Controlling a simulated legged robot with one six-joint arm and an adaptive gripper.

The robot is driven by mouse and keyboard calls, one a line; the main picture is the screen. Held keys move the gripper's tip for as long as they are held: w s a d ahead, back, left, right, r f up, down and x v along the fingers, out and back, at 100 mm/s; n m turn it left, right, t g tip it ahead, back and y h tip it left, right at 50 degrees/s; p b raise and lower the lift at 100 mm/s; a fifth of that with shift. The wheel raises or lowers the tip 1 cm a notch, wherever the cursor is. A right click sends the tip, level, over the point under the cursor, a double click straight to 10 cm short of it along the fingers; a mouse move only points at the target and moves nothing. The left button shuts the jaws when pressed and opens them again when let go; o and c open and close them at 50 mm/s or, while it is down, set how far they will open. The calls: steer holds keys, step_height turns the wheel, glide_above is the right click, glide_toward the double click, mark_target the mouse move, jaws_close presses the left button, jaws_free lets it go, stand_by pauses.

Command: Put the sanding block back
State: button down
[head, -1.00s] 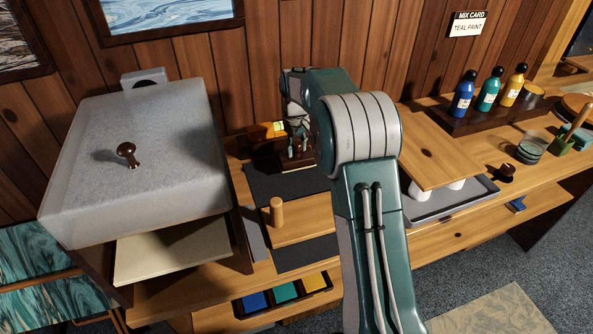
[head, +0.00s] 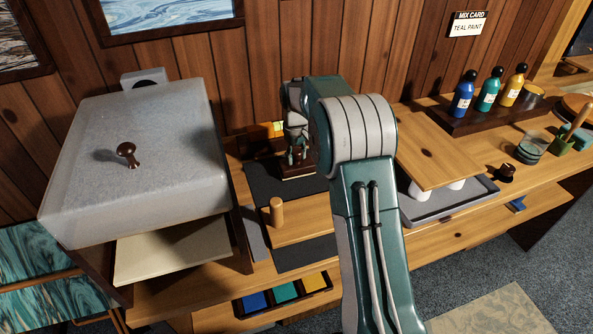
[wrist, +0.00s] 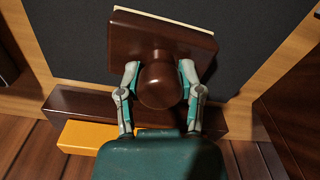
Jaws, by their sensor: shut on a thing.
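The sanding block (head: 298,171) is a dark brown block with a round knob and a thin pale layer along its far edge. In the wrist view the block (wrist: 190,45) fills the upper middle. My gripper (wrist: 160,82) is shut on its knob, one finger on each side. In the head view my gripper (head: 298,155) points down with the block over the back part of the dark grey mat (head: 270,182). I cannot tell whether the block touches the mat. My arm hides part of the bench to the right.
A dark brown bar (wrist: 80,108) with a yellow piece (wrist: 88,137) stands by the wall. A wooden board with a peg (head: 300,222) lies on the mat. A large grey-lidded box (head: 140,160) stands left. Bottles (head: 488,92) stand on a rack at right.

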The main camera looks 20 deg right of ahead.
steer(key=shift+f, duration=0.25)
steer(key=shift+c, duration=0.8)
jaws_free()
steer(key=shift+o, duration=0.8)
steer(key=shift+r, duration=0.1)
step_height(320, 180, up, 11)
steer(key=shift+w, duration=0.1)
steer(key=shift+r, duration=0.35)
